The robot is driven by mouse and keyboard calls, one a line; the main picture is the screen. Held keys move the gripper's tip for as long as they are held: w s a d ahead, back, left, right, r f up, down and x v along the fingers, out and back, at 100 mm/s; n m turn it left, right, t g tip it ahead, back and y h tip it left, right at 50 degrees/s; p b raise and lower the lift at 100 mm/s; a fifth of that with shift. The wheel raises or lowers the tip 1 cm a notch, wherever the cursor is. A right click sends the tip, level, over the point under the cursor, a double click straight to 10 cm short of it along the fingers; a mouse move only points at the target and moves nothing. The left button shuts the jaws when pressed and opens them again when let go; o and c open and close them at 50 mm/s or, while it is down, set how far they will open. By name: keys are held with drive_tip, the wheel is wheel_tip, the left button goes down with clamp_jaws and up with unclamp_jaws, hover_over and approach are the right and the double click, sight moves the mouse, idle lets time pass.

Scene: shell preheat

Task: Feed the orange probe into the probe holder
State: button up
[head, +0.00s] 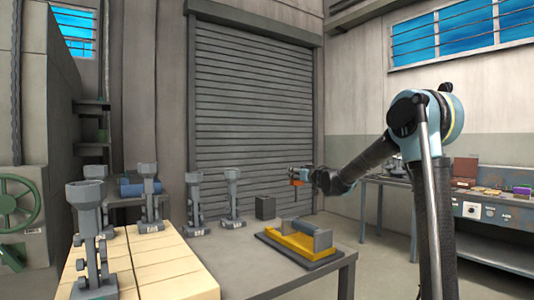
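My gripper (300,176) is at the end of my arm, above the far part of the grey table. A small orange piece (298,183) shows at its tip with a thin dark stem below it; this looks like the orange probe, held upright. The fingers are too small to make out clearly. A dark grey block (265,208) stands on the table, lower and to the left of the probe, apart from it. It may be the probe holder, but its top opening cannot be made out.
Several grey stands with cupped tops (194,205) stand on the left, some on pale boards (165,263). A yellow-based fixture with a grey cylinder (311,239) lies near the table's front right. A bench (490,212) with small items is at right. Bare grey tabletop (235,262) lies left of the fixture.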

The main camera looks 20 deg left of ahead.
drive_tip(key=s+a+r+n+g+y, duration=0.3)
drive_tip(key=s+a+r, duration=0.8)
drive_tip(key=s+a, duration=0.2)
wheel_tip(320, 180, down, 13)
drive_tip(key=shift+s+d+r, duration=0.15)
drive_tip(key=shift+s+d, duration=0.05)
drive_tip(key=shift+d, duration=0.05)
idle(1.5)
drive_tip(key=o, duration=1.3)
drive_tip(key=shift+d, duration=0.1)
drive_tip(key=v, duration=1.2)
